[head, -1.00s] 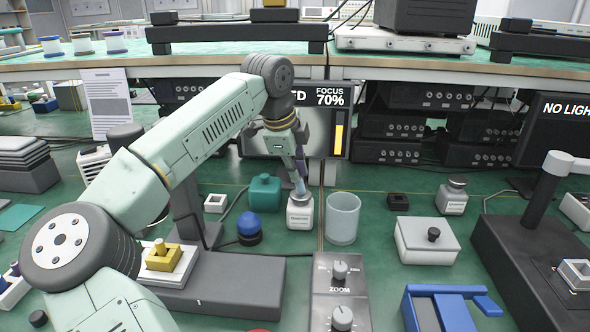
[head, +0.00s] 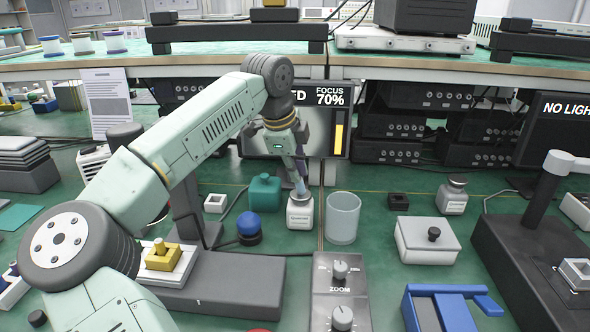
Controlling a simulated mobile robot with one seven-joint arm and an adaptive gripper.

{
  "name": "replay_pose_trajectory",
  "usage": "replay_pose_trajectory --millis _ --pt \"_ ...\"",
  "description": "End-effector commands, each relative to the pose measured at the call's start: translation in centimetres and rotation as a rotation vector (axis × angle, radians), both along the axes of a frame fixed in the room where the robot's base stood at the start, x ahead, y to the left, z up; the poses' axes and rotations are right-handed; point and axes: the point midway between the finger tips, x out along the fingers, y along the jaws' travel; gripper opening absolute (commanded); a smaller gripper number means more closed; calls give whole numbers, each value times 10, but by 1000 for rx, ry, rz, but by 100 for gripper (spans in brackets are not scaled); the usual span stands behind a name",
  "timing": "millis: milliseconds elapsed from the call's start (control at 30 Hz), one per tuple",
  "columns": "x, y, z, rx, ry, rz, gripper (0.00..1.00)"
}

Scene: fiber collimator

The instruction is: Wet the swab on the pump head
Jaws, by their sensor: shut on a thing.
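The pump bottle (head: 300,213) is a small white bottle with a label, upright on the green bench in the middle of the head view. My gripper (head: 300,178) points down directly above it, small and partly hidden by my own wrist. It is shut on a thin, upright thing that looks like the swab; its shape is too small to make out. The lower end is at the pump head (head: 300,197) on top of the bottle. I cannot tell whether it touches or presses the head.
A clear glass beaker (head: 343,218) stands close on the right. A teal bottle (head: 265,193) and a blue-domed item (head: 249,228) stand on the left. A monitor (head: 330,125) is behind, and a zoom control box (head: 340,290) is in front.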

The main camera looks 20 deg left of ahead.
Motion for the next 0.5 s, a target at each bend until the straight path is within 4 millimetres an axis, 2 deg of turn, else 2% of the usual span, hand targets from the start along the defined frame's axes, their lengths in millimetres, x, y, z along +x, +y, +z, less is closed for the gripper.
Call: replay_pose_trajectory --millis 267,500 --pt "0 0 -1 0 3 0 0" --pt "0 0 16 0 2 1 0"
